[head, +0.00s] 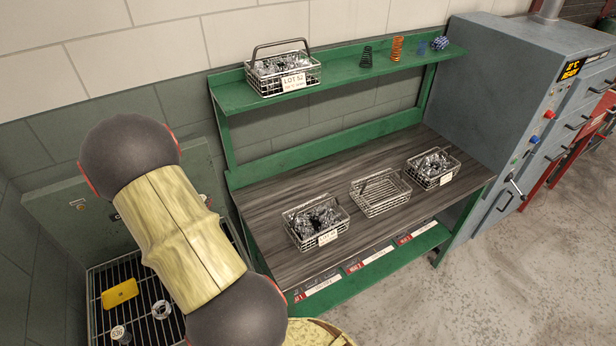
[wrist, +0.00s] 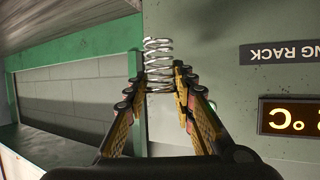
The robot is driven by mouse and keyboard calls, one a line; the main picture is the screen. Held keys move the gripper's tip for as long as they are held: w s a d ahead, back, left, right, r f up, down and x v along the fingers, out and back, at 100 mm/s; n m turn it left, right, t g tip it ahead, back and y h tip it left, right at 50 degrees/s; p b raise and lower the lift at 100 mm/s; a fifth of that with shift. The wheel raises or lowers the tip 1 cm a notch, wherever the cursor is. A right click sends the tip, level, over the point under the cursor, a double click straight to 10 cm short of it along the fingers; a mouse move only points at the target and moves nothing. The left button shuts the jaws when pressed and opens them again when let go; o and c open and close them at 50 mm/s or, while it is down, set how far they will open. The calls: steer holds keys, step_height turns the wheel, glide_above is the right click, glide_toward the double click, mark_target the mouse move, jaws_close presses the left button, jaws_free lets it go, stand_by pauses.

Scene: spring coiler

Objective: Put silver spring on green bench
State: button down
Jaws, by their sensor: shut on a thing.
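A silver spring (wrist: 158,52) stands out between the fingertips of my gripper (wrist: 160,88) in the wrist view. The gripper is shut on its lower coils, and most of the coil shows beyond the fingers. The green bench (head: 385,152) has a green frame and a dark wood-grain top. It stands in the middle of the head view. My arm fills the left foreground there, and the gripper and the held spring do not show in that view.
On the bench top are an empty wire basket (head: 381,207) and two filled ones (head: 318,241) (head: 433,184). The upper shelf (head: 335,76) holds a filled basket (head: 310,77) and several coloured springs. A grey cabinet (head: 500,95) stands right. A black grating (head: 95,318) lies left.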

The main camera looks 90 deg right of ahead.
steer(key=s+d+m+g+y+b, duration=0.1)
steer(key=s+d+m+g, duration=0.15)
steer(key=s, duration=0.75)
steer(key=s+d+m+g+y, duration=0.1)
steer(key=s+m+g, duration=0.3)
steer(key=s, duration=0.7)
steer(key=s+d+m+g+y+b, duration=0.1)
steer(key=s+d+m+g+y, duration=0.2)
steer(key=s, duration=0.7)
steer(key=shift+g+h, duration=0.35)
steer(key=shift+h, duration=0.35)
steer(key=d+f+b, duration=0.1)
steer(key=d+f, duration=0.2)
steer(key=d, duration=0.1)
steer(key=d+f+b, duration=0.1)
steer(key=d+f, duration=0.2)
steer(key=d, duration=0.1)
steer(key=d+f+b, duration=0.1)
steer(key=d+f, duration=0.2)
steer(key=d, duration=0.1)
steer(key=shift+s+d+f, duration=0.1)
steer(key=shift+s+d, duration=0.25)
steer(key=shift+d, duration=0.05)
steer(key=shift+d+f+b, duration=0.15)
steer(key=shift+f+b, duration=0.3)
steer(key=shift+f, duration=0.45)
steer(key=shift+d+f+b, duration=0.1)
steer(key=shift+f+b, duration=0.3)
steer(key=shift+f, duration=0.5)
